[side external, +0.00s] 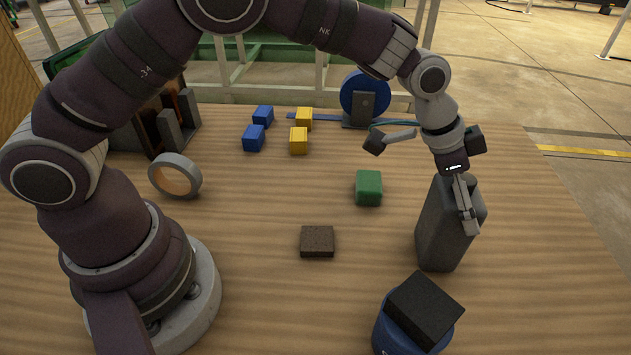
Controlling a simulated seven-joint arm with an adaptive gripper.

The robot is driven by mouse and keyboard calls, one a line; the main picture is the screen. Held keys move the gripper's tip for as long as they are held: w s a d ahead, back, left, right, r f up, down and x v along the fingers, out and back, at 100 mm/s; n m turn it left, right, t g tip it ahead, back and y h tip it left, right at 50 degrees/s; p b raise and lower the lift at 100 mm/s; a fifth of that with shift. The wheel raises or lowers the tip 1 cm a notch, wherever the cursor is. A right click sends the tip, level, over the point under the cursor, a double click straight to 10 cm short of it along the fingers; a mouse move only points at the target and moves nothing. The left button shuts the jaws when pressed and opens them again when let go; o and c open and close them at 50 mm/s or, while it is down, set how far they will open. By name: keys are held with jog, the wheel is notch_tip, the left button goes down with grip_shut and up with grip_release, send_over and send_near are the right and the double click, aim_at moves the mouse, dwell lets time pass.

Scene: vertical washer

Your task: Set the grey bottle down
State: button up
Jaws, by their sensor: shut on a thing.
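The grey bottle (440,232) is a dark grey, box-shaped container at the right side of the wooden table. It is close to upright, with a slight lean to the right. My gripper (463,203) points down over its upper end and is shut on it. One finger lies across its upper right face; the other finger is hidden. I cannot tell whether the bottle's base touches the table.
A blue cylinder (389,338) with a black block (425,311) on top stands in front of the bottle. A green block (369,188) and a brown block (317,241) lie to its left. Blue and yellow cubes (299,141), a tape roll (175,175) and a blue wheel (364,92) are further off.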

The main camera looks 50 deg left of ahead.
jog(key=o, duration=1.1)
jog(key=shift+f, duration=0.1)
jog(key=shift+c, duration=0.2)
jog(key=v, duration=1.2)
jog(key=s+a+r+n+t+y, duration=0.1)
jog(key=s+a+n+y, duration=0.3)
jog(key=s+a+n, duration=0.6)
jog(key=s+a, duration=0.5)
jog(key=s, duration=0.1)
jog(key=shift+t, duration=0.3)
